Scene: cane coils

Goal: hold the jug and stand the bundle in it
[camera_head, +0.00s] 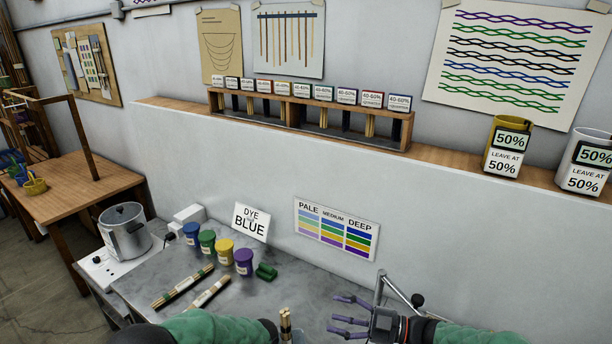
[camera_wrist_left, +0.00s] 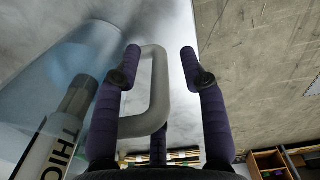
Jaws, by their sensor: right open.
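The see-through bluish jug (camera_wrist_left: 50,80) fills the left of the left wrist view, with its pale grey handle (camera_wrist_left: 160,90) facing me. My left gripper (camera_wrist_left: 165,68) has its purple fingers spread on both sides of the handle, with gaps showing. In the head view the jug and left gripper are not visible. A bundle of tan canes (camera_head: 285,322) stands on end at the bottom edge there; its lower part is cut off. My right gripper (camera_head: 350,318) is open and empty, right of this bundle, fingers pointing left towards it.
Two cane bundles (camera_head: 183,287) (camera_head: 211,292) lie on the grey counter (camera_head: 145,278). Several dye pots (camera_head: 243,262), a green item (camera_head: 265,271) and a metal pot (camera_head: 125,232) stand behind. A dark cylinder lettered "THIC" (camera_wrist_left: 72,110) shows at the jug; inside or behind is unclear.

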